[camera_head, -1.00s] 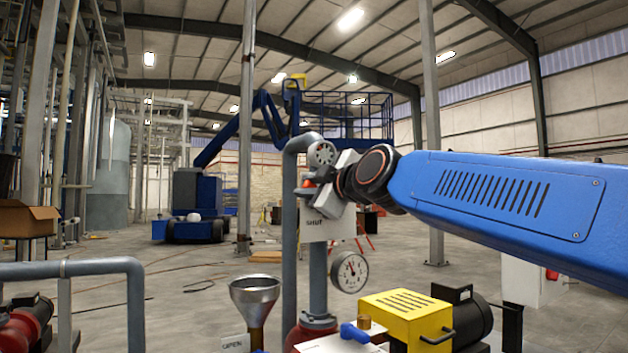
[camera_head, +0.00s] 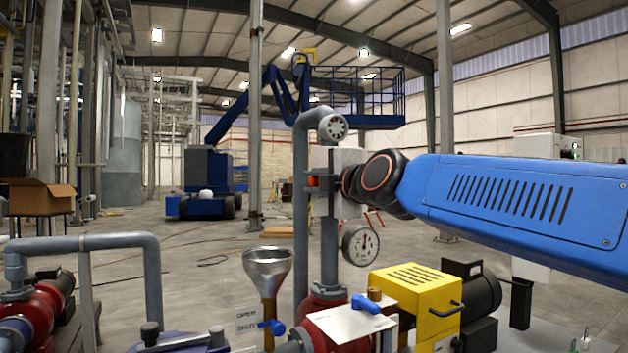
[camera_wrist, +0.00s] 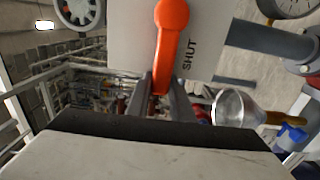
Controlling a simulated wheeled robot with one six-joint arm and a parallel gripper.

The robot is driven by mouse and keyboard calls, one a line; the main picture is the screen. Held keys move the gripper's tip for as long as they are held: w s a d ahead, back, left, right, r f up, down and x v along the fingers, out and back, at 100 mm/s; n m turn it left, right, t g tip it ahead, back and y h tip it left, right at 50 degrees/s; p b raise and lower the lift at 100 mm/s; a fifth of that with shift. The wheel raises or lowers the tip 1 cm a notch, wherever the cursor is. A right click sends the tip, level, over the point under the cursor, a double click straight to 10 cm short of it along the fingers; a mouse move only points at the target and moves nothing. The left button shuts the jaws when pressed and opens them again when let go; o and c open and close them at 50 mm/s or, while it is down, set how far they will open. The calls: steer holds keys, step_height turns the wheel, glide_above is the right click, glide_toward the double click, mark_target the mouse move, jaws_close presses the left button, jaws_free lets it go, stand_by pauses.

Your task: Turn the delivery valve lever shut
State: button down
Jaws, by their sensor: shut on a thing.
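The delivery valve lever (camera_wrist: 168,45) is an orange-red handle on a pale plate (camera_wrist: 212,22) marked SHUT. In the wrist view it runs from its round pivot at the top down between my fingers, roughly parallel to the lettering. My gripper (camera_wrist: 160,92) is shut on the lever's free end. In the head view a small orange bit of the lever (camera_head: 313,181) shows at my gripper (camera_head: 322,183), left of the plate (camera_head: 347,158).
A grey pipe (camera_head: 301,215) with a handwheel (camera_head: 338,127) rises beside the plate. A gauge (camera_head: 360,245) hangs just below. Open floor lies behind.

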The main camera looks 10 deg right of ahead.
steer(key=shift+f, duration=0.15)
steer(key=c, duration=1.6)
jaws_free()
steer(key=shift+o, duration=0.2)
steer(key=v, duration=1.7)
steer(key=shift+s, duration=0.2)
